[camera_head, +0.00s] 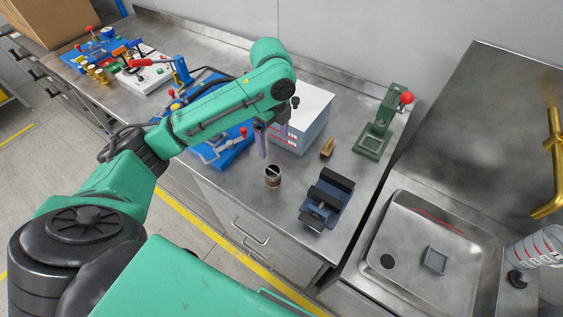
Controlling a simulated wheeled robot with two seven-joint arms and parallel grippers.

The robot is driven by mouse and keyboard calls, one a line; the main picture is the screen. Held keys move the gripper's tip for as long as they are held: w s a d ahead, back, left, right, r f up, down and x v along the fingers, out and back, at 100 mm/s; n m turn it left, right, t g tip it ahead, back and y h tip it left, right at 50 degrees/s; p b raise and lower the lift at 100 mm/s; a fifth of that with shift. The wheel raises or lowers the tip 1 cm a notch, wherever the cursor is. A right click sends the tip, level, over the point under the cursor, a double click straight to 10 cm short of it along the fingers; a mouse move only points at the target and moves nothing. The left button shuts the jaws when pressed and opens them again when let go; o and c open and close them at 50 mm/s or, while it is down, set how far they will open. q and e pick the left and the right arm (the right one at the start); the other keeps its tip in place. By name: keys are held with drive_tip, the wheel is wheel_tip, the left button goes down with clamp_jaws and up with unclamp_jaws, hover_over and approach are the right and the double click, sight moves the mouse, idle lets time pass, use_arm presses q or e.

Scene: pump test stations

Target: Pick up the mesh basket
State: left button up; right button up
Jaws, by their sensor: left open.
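A small round container with a dark inside and a bar across its top, which looks like the mesh basket (272,176), stands on the steel counter (237,189) near its front edge. My left gripper (270,146) points down just above and behind it in the head view. Its fingers are apart and hold nothing, and they do not appear to touch the basket. The mesh itself is too small to make out. My right gripper is out of view.
A white box (306,122) stands behind the gripper. A dark blue vise-like block (327,198), a small brown brush-like piece (327,148) and a green press with red knob (376,132) are to the right. A sink (412,211) holds a grey square piece (434,260). Blue pump fixtures (231,153) stand left.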

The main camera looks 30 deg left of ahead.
use_arm(q)
drive_tip(key=p, duration=0.2)
hover_over(272, 171)
drive_tip(key=s, duration=0.1)
wheel_tip(272, 171, down, 7)
drive_tip(key=shift+d+r, duration=0.1)
drive_tip(key=shift+r, duration=0.05)
drive_tip(key=f, duration=0.3)
drive_tip(key=w+f+p, duration=0.1)
drive_tip(key=f, duration=0.1)
drive_tip(key=shift+w+f, duration=0.2)
drive_tip(key=shift+f, duration=0.5)
drive_tip(key=shift+s, duration=0.15)
drive_tip(key=c, duration=1.5)
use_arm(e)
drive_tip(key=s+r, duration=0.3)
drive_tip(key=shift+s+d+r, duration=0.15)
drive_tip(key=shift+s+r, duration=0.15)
